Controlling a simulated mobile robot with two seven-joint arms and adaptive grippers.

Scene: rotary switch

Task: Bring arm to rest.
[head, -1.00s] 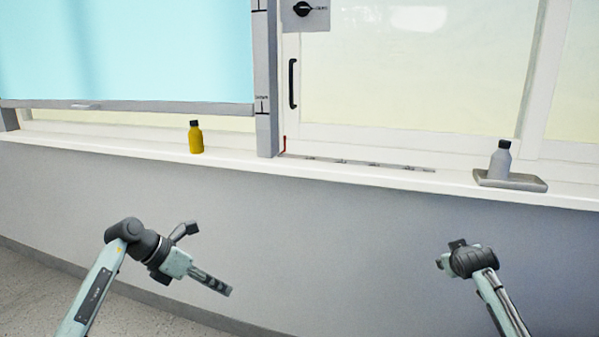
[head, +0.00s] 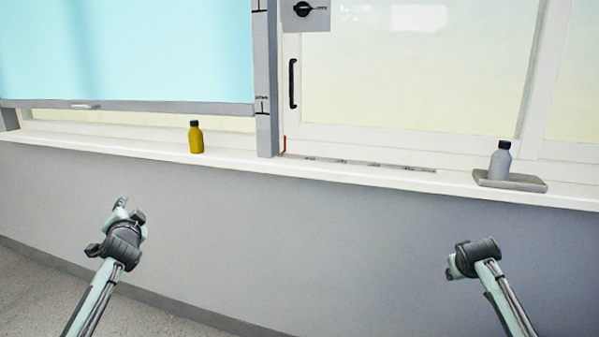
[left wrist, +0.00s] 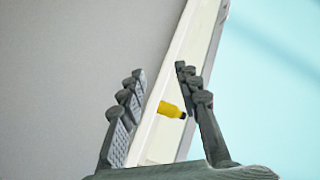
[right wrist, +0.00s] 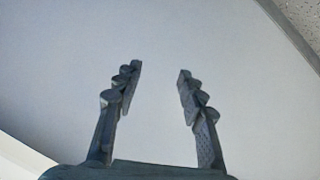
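My left gripper (head: 121,203) is in front of the grey wall at the lower left of the head view, below the ledge and apart from everything. Its fingers stand apart and empty in the left wrist view (left wrist: 160,85). The yellow bottle shows beyond them, not held. My right arm's wrist (head: 472,258) is at the lower right of the head view, where its fingers are mostly hidden. In the right wrist view my right gripper (right wrist: 158,72) has its fingers apart with only plain wall between them. The rotary switch (head: 304,9) is on a grey plate at the top, cut off by the picture edge.
The white ledge (head: 230,163) runs across above both grippers. A yellow bottle (head: 196,139) stands on it, and a grey bottle (head: 499,163) stands on a grey tray (head: 525,184) at right. A black handle (head: 292,83) is on the window frame. The space between the arms is clear.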

